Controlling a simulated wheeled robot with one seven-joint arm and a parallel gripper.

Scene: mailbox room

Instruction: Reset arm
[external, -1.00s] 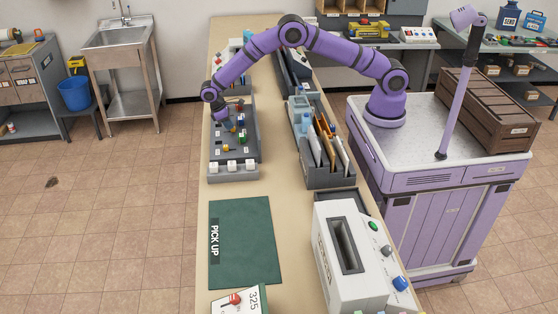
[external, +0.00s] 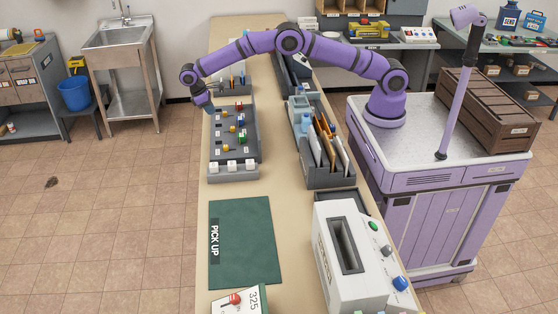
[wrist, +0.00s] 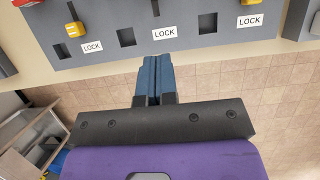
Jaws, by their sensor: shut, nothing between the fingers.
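My purple arm reaches from its cart across the long table. My gripper (external: 209,108) is at the left edge of the table, beside the far left corner of the grey lock tray (external: 235,172). In the wrist view its blue fingers (wrist: 155,75) are shut together with nothing between them, close to the edge of the grey panel (wrist: 206,30) with LOCK labels.
A grey file bin with envelopes (external: 325,150) stands right of the lock tray. A green PICK UP mat (external: 250,245) and a white slotted machine (external: 350,245) are nearer.

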